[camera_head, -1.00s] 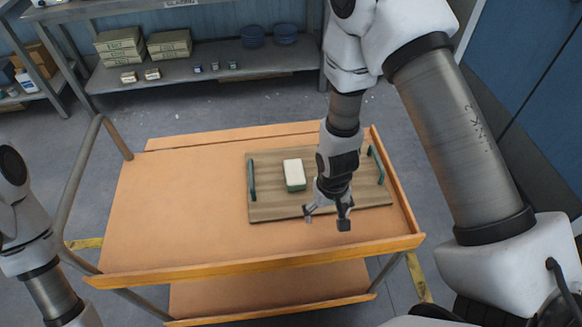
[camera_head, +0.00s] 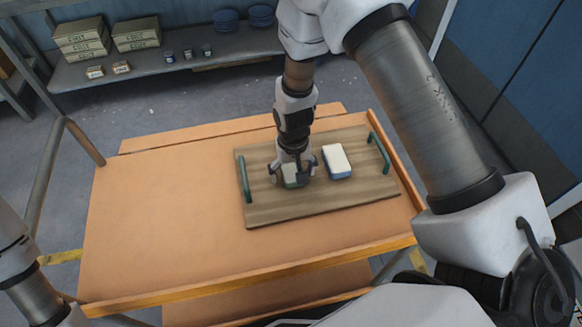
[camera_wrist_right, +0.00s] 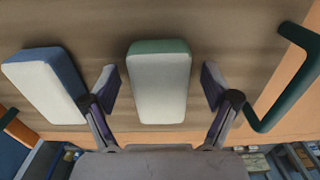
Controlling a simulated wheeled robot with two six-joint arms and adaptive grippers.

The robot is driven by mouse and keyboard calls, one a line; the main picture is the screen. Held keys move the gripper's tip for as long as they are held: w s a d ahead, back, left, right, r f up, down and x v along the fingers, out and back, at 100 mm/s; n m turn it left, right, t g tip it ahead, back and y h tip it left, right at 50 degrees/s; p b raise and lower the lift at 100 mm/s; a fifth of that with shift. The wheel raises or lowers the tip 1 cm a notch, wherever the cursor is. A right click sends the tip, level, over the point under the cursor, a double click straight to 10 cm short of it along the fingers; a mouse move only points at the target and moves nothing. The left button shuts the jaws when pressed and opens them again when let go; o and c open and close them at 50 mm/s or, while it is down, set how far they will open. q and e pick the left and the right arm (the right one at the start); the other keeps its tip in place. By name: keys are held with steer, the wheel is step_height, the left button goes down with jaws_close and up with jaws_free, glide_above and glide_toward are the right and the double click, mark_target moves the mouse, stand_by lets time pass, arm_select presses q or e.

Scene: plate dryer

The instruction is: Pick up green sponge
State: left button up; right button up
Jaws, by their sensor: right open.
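The green sponge (camera_head: 291,181) lies on a wooden tray (camera_head: 262,206), partly hidden by my right gripper (camera_head: 293,174). In the right wrist view the green sponge (camera_wrist_right: 159,88) shows a pale top and a green side. The open fingers of my right gripper (camera_wrist_right: 157,88) are on either side of it, with a visible gap on both sides. A blue and white sponge (camera_head: 337,161) lies to the right on the same tray. It shows at the left in the right wrist view (camera_wrist_right: 45,85). My left gripper is out of view; only part of that arm shows at lower left.
The tray has green handles (camera_head: 244,178) at its left and right ends. It stands on the right half of an orange cart (camera_head: 165,215), whose left half is bare. A shelf (camera_head: 185,72) with boxes and blue dishes stands behind.

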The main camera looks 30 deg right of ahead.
steer(key=shift+s+r, duration=0.1)
steer(key=shift+s, duration=0.1)
steer(key=c, duration=1)
steer(key=shift+r, duration=0.1)
